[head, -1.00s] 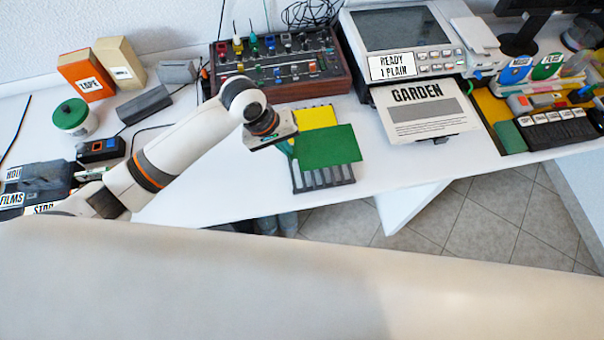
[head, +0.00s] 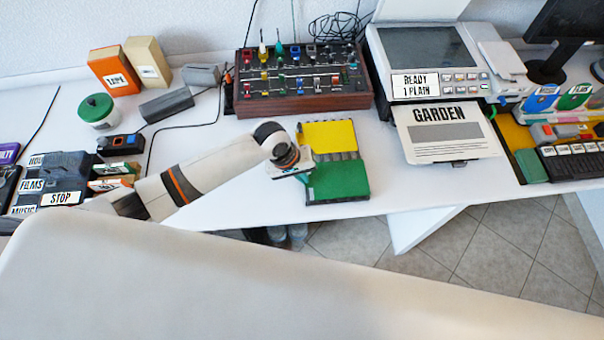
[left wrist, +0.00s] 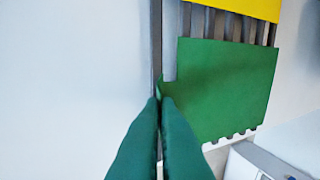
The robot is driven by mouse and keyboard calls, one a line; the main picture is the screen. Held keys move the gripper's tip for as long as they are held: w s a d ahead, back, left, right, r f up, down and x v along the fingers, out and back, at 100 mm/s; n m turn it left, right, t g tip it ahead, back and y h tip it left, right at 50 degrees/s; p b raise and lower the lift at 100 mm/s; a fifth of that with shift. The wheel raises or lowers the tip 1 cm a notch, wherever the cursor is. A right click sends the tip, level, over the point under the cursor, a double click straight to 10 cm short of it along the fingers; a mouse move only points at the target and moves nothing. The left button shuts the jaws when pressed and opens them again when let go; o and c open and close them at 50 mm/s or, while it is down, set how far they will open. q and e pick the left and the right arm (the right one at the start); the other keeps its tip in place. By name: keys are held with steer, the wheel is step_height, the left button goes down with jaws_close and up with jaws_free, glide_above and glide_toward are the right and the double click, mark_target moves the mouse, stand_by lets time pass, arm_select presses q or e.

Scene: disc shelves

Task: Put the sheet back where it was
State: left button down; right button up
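A green sheet (head: 338,181) lies over the front part of a dark slatted rack (left wrist: 157,40), near the table's front edge. A yellow sheet (head: 328,135) covers the rack's back part; a strip of slats shows between them. My left gripper (head: 302,172) is at the green sheet's left side. In the left wrist view its green fingers (left wrist: 162,97) are closed together at a small tab on the left edge of the green sheet (left wrist: 225,85). Whether the sheet rests fully on the slats is hard to tell. My right gripper is not in view.
A printed page reading GARDEN (head: 448,133) sticks out of a printer (head: 425,50) right of the rack. A control panel with knobs (head: 300,85) stands behind it. Clear white table (head: 240,125) lies to the left; labelled boxes (head: 65,180) sit farther left.

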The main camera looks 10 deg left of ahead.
arm_select(q)
steer(key=c, duration=1.7)
jaws_free()
steer(key=shift+f, duration=0.1)
steer(key=v, duration=1.2)
